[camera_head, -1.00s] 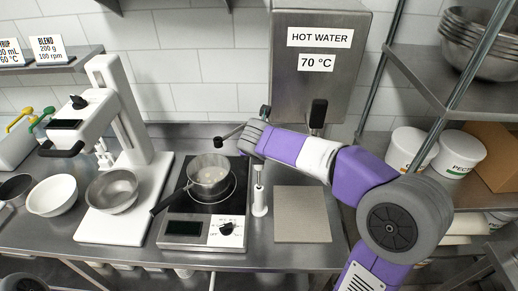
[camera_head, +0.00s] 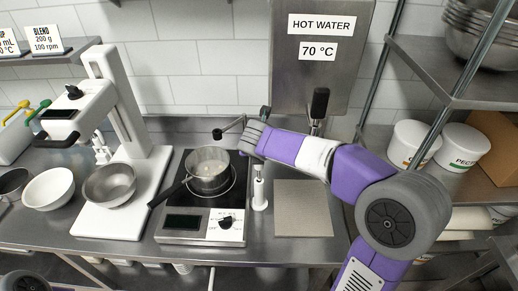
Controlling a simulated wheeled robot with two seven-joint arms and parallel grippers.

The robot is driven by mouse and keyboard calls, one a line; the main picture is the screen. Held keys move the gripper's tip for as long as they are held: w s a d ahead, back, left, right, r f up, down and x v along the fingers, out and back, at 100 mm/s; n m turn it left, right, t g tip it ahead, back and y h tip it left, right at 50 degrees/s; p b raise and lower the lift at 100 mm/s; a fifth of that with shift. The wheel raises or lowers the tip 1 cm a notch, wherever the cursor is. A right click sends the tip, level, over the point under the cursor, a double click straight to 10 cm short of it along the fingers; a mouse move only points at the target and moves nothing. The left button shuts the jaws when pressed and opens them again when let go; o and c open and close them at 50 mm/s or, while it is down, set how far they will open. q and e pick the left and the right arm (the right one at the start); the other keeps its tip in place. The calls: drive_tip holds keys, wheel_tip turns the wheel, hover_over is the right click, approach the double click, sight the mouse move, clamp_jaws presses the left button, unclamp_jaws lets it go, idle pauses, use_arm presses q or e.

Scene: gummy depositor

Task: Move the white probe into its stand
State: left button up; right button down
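A slim white upright piece with a round base (camera_head: 259,190) stands on the counter just right of the hot plate. It looks like the probe's stand; I cannot tell whether the white probe is in it. My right arm comes in from the right, and its gripper end (camera_head: 250,137) is above and behind this piece, at the pot's back right. Its fingers are not clear, so I cannot tell whether they are open or hold anything. A thin dark rod with a knob (camera_head: 218,134) shows beside it. My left gripper is out of view.
A white mixer stand (camera_head: 108,220) with a steel bowl (camera_head: 110,185) is further left. A flat grey plate (camera_head: 303,209) lies on the right.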

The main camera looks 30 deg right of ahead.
drive_tip(key=shift+f, duration=0.2)
drive_tip(key=c, duration=0.8)
unclamp_jaws()
drive_tip(key=shift+o, duration=0.2)
drive_tip(key=p+v, duration=0.1)
drive_tip(key=v, duration=0.6)
drive_tip(key=shift+s+r, duration=0.2)
drive_tip(key=shift+r, duration=0.05)
